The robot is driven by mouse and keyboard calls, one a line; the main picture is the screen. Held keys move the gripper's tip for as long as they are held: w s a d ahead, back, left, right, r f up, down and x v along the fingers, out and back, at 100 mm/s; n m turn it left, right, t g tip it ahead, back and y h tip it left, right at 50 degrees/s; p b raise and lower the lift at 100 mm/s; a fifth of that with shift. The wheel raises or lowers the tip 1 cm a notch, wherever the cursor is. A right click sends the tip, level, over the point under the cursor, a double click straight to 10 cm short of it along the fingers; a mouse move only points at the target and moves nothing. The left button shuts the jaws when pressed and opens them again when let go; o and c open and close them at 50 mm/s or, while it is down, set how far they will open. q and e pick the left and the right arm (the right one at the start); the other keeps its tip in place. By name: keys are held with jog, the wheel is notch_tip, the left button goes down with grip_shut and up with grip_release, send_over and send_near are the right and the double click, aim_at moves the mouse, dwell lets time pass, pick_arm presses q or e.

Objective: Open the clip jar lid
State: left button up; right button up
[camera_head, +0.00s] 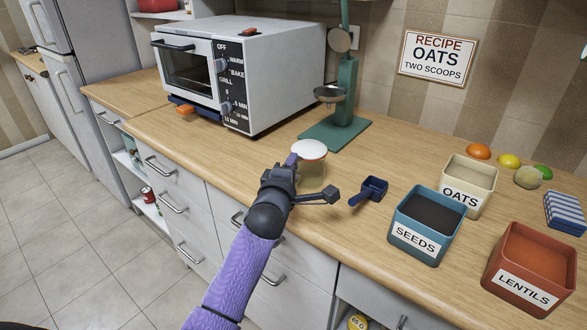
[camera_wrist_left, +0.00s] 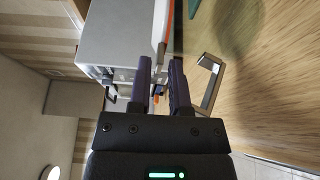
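The clip jar (camera_head: 312,176) stands on the counter near its front edge, with a white round lid (camera_head: 310,149) ringed in orange. The lid looks closed. My left gripper (camera_head: 293,159) is at the jar's front-left side, close to the lid's rim, and my wrist hides part of the jar. In the left wrist view, the dark fingers (camera_wrist_left: 161,62) are apart with a narrow gap. The white and orange lid edge (camera_wrist_left: 163,28) lies just beyond their tips; contact cannot be told. A grey angular loop (camera_wrist_left: 209,88), perhaps the clip, is beside the fingers. My right gripper is out of view.
A blue scoop (camera_head: 372,189) lies right of the jar. Bins of seeds (camera_head: 414,243), oats (camera_head: 460,198) and lentils (camera_head: 519,293) stand further right. A green scale (camera_head: 336,133) is behind the jar; a toaster oven (camera_head: 278,75) stands to the left.

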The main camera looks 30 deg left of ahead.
pick_arm(q)
jog(key=shift+w+a, duration=0.1)
jog(key=shift+w, duration=0.15)
grip_shut()
dwell(1.4)
